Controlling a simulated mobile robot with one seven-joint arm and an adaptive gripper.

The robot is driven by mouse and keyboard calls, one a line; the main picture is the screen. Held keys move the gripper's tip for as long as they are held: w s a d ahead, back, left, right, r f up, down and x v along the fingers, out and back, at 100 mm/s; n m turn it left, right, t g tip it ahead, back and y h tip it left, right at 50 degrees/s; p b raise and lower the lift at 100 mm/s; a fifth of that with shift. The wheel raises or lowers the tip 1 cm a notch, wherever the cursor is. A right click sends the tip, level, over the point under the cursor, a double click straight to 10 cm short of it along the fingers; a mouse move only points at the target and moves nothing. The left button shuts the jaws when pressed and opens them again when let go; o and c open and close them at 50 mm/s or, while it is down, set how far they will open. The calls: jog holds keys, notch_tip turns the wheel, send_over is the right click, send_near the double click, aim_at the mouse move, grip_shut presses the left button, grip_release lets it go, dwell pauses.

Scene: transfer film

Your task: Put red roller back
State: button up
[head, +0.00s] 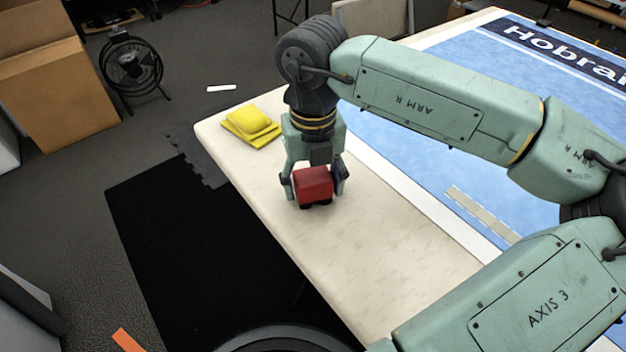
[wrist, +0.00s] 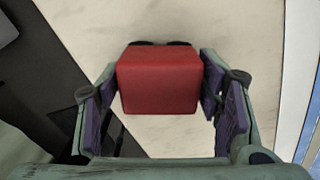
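The red roller (head: 313,185) is a small red block with dark wheels underneath. It is at the far left part of the cream table strip, below my gripper (head: 315,180). In the wrist view the red roller (wrist: 158,80) sits between the two finger pads of my gripper (wrist: 160,82), and both pads appear to meet its sides. My gripper looks shut on it. Its wheels are at or just above the table top; I cannot tell whether they touch.
A yellow sponge-like pad stack (head: 251,125) lies at the table's far left corner, behind my gripper. The cream table top (head: 370,255) is clear toward the front. Blue film with lettering (head: 445,75) covers the right side, with a pale strip (head: 482,215) on it.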

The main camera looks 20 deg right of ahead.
aim_at(313, 176)
jog(key=shift+o, duration=0.9)
jog(key=shift+r+p, duration=0.25)
jog(key=shift+p, duration=0.05)
notch_tip(313, 176, up, 12)
